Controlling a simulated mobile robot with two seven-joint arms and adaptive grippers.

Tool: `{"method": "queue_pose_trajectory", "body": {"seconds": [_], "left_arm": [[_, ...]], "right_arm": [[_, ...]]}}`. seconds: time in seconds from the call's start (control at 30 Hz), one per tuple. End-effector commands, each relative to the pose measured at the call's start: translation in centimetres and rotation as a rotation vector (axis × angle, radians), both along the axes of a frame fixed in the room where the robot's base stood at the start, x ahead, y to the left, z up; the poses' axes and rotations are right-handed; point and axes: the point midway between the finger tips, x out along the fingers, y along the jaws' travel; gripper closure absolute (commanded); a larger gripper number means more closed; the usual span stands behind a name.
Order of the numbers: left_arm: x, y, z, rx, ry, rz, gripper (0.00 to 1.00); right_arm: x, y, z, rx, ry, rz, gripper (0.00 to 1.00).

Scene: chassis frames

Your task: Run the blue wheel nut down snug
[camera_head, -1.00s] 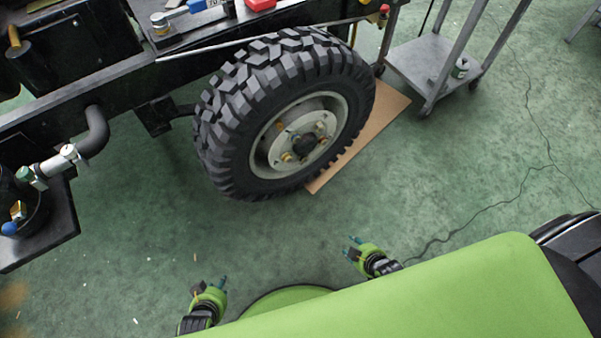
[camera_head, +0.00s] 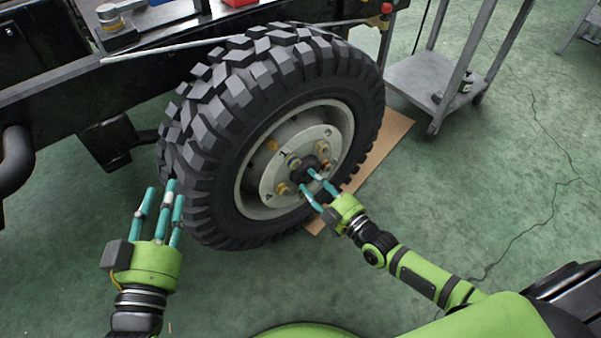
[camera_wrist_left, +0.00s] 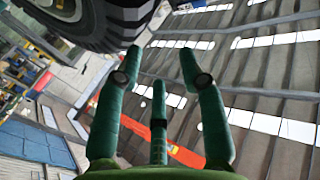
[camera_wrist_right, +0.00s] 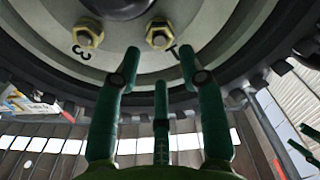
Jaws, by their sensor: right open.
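The wheel (camera_head: 225,110) stands upright with its pale hub disc (camera_head: 262,178) facing me.
A dark chassis frame (camera_head: 60,90) runs behind the wheel at upper left. A brown board (camera_head: 392,140) lies on the floor under the wheel. A grey trolley (camera_head: 425,80) stands at upper right.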

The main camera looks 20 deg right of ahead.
Motion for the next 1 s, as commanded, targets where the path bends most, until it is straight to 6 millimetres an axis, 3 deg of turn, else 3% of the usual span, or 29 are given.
{"method": "queue_pose_trajectory", "body": {"seconds": [0.3, 0.5, 0.97, 1.0], "left_arm": [[-1.9, -1.6, 6.1, -0.089, -0.328, -0.059, 0.6], [-3.4, -2.0, 8.8, -0.133, -0.476, -0.086, 0.6], [-4.3, -2.1, 10.0, -0.154, -0.545, -0.098, 0.6], [-4.3, -2.1, 10.0, -0.154, -0.544, -0.098, 0.6]], "right_arm": [[3.4, 1.3, -0.1, 0.002, -0.001, 0.0, 0.59], [4.8, 1.8, -0.1, 0.002, 0.001, 0.0, 0.59], [5.3, 2.0, -0.1, 0.001, 0.003, 0.0, 0.59], [5.3, 2.0, -0.1, 0.001, 0.003, 0.0, 0.71]]}}
